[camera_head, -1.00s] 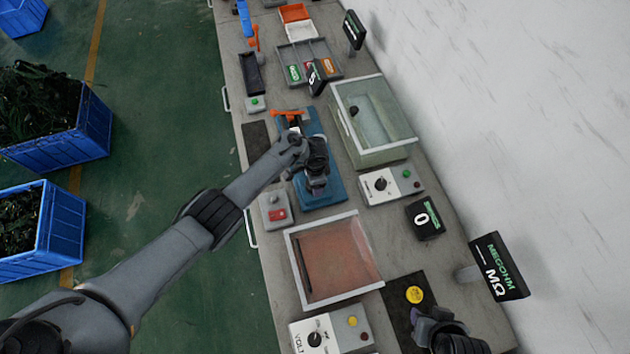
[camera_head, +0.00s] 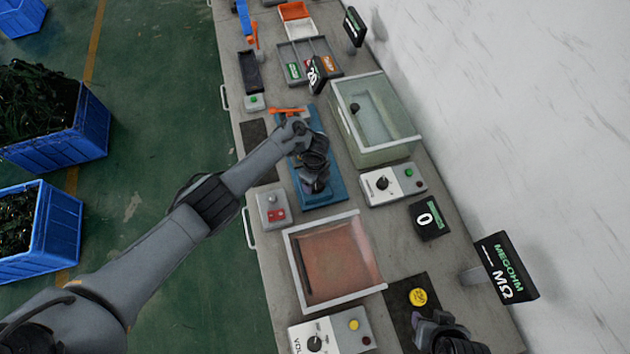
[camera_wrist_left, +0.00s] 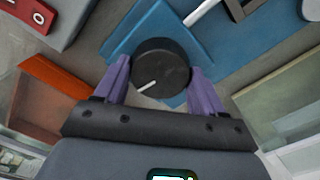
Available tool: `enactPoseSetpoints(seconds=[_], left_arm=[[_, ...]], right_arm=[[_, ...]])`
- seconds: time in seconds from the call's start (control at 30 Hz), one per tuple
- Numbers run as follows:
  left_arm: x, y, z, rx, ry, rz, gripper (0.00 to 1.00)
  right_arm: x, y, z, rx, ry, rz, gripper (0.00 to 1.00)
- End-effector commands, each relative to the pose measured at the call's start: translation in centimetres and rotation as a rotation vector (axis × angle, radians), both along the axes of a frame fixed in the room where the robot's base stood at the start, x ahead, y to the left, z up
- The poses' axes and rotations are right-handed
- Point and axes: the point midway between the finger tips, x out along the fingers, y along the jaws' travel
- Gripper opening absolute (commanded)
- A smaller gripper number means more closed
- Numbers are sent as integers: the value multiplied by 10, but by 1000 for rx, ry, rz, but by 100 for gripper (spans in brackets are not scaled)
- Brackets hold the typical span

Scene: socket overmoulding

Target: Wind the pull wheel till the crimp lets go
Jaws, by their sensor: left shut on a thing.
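The black round pull wheel (camera_wrist_left: 162,62) has a white line on its face and sits on the blue pull rig (camera_wrist_left: 225,35). In the left wrist view the purple fingers of my left gripper (camera_wrist_left: 160,82) are closed on opposite sides of the wheel. In the head view the blue rig (camera_head: 328,188) stands mid-bench, with an orange part (camera_head: 287,111) at its far end. My left gripper (camera_head: 315,184) is over its near end and hides the wheel there. The crimp cannot be made out. My right gripper (camera_head: 425,322) is at the bottom right, its fingers unclear.
A small black display (camera_head: 316,75) stands beyond the rig, its digits hard to read. A clear-lidded box (camera_head: 393,153) and a dial box (camera_head: 393,184) are right of the rig.

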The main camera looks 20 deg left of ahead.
Motion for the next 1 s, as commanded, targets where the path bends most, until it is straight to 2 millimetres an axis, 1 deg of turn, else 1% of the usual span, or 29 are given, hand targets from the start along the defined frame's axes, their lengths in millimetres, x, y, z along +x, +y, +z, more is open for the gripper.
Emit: enactPoseSetpoints(seconds=[0.03, 0.33, 0.9, 0.93, 1.0], left_arm=[[0, 1, -2, 2, -1, -30, 39], [0, 0, -2, 1, 0, -152, 39], [0, 0, -1, 0, 1, -179, 39], [0, 0, -1, 1, 1, -179, 74], [0, 0, -1, 0, 1, -179, 85]], right_arm=[[0, 0, -4, 1, 0, -1, 43], [0, 2, -9, 8, 0, -5, 43], [0, 1, -9, 5, 0, -4, 43], [0, 1, -9, 4, 0, -3, 43], [0, 0, -9, 2, 0, -2, 43]])
